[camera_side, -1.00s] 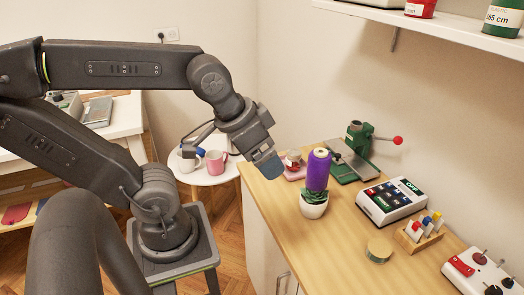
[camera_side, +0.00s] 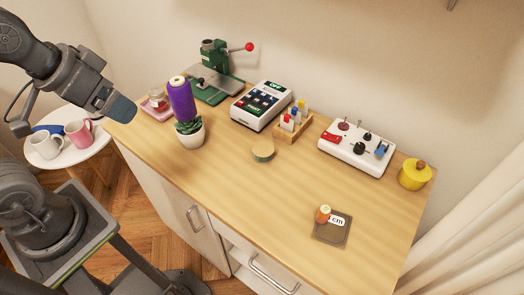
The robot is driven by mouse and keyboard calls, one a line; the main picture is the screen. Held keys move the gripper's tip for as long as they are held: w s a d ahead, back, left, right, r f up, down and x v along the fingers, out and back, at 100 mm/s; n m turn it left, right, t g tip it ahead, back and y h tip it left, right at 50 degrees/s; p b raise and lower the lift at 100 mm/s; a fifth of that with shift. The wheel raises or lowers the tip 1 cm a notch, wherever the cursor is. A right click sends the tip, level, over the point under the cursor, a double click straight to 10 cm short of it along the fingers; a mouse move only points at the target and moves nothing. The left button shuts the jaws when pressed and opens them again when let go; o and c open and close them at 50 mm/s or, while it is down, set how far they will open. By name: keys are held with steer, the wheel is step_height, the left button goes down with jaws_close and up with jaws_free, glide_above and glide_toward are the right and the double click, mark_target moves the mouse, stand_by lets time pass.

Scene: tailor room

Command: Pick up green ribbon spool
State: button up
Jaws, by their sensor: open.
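A low round spool with a tan top and a greenish side (camera_side: 263,151) lies flat on the wooden tabletop near the middle; it looks like the green ribbon spool. My gripper (camera_side: 122,108) is at the upper left, above the table's left end, with bluish fingers. It is well to the left of the spool and apart from it. I see no object held in it; its fingers are seen edge-on.
A potted succulent (camera_side: 190,134) and a purple thread cone (camera_side: 181,100) stand between my gripper and the spool. Behind are a green press (camera_side: 215,55), a white keypad device (camera_side: 261,106) and a bottle rack (camera_side: 293,124). Clear wood lies in front of the spool.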

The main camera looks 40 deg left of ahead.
stand_by(0.4)
steer(key=shift+o, duration=0.7)
